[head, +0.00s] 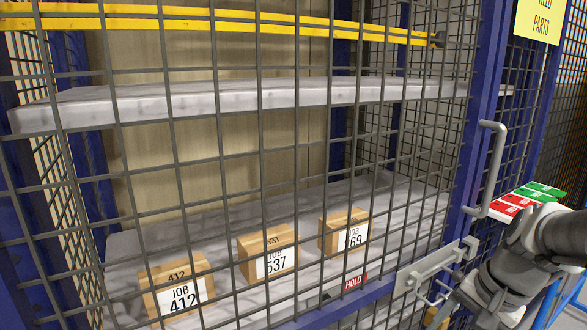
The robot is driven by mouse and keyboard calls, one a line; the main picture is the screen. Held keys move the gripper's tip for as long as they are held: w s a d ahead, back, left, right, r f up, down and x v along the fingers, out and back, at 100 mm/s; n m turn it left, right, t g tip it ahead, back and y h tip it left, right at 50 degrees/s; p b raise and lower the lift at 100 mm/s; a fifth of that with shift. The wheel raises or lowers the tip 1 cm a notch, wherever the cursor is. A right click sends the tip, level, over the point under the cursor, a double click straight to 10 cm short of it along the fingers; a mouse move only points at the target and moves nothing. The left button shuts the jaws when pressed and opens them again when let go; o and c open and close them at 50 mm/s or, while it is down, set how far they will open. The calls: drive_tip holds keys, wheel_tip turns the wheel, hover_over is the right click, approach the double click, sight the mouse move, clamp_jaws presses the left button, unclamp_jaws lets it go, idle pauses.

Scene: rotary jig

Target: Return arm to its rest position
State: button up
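My arm (500,275) comes in from the right edge, a grey and white link bent downward in front of the blue door post. My gripper (446,306) is low at the right, close to the metal slide latch (425,272) on the mesh door. Its fingers are partly hidden and small, so I cannot tell whether it is open or shut, or whether it touches the latch.
The blue-framed mesh door (481,130) has a grey pull handle (490,165). Behind the mesh, boxes marked 412 (178,287), 637 (268,256) and 969 (343,232) sit on the lower shelf. A red HOLD label (354,282) is beside them. Red and green cards (524,200) are near my arm.

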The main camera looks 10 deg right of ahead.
drive_tip(key=s+a+r+n+t+p, duration=0.1)
drive_tip(key=a+r+n, duration=0.3)
drive_tip(key=a+n, duration=0.2)
drive_tip(key=s+a+r+n+t+h+p, duration=0.1)
drive_tip(key=a+r+n, duration=0.4)
drive_tip(key=a, duration=0.5)
drive_tip(key=shift+s+a+n+t+h+p, duration=0.2)
drive_tip(key=shift+s+n+t+h+p, duration=0.15)
drive_tip(key=shift+n+p, duration=0.2)
idle(1.0)
